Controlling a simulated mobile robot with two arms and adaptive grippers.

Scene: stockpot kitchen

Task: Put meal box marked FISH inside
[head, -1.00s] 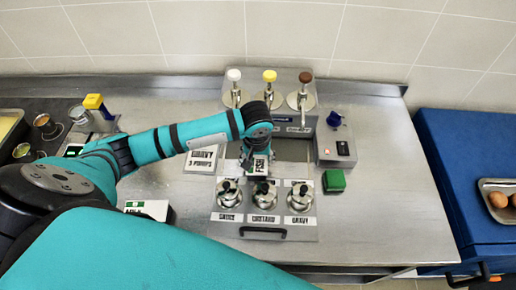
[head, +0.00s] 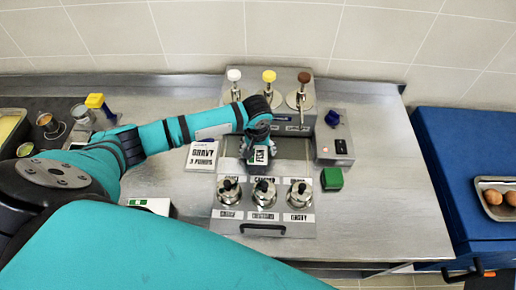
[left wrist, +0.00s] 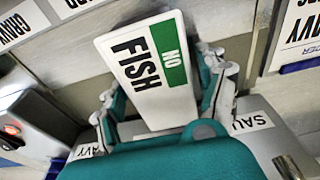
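The FISH meal box shows a white face with a green NO band in the left wrist view (left wrist: 140,75), between the two teal fingers of my left gripper (left wrist: 160,95). It is small in the head view (head: 261,156). The left gripper (head: 257,152) is closed around it, over the grey area between the pump dispenser (head: 275,92) and the row of lidded pots (head: 263,192). I cannot tell whether the box touches the surface below. Its underside is hidden. My right gripper is not in view.
A GRAVY 3 PUMPS card (head: 203,156) stands left of the gripper. A grey control box (head: 335,140) with a blue knob and a green block (head: 332,179) are to the right. A white box with a green label (head: 150,206) sits front left. The right steel counter (head: 395,190) is clear.

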